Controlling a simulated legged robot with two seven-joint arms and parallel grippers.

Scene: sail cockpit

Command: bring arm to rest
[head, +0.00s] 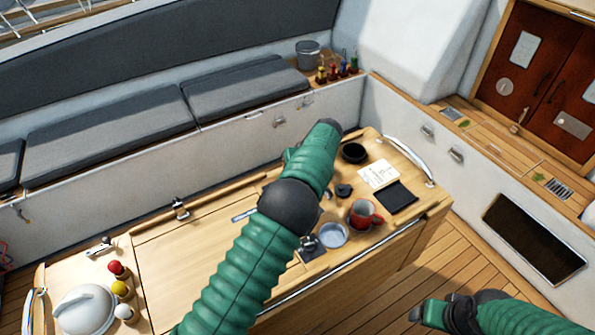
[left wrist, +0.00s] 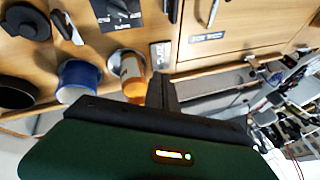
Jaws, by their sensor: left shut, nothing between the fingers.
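My left arm comes up from the bottom of the head view and reaches over the wooden cockpit table (head: 190,255). Its gripper is not clearly visible there, hidden by or blending with the arm's dark end. In the left wrist view my left gripper (left wrist: 162,92) shows as a dark, narrow pair of fingers, shut and empty.
Grey cushions (head: 110,125) line the bench. Deck floor (head: 455,255) is clear.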

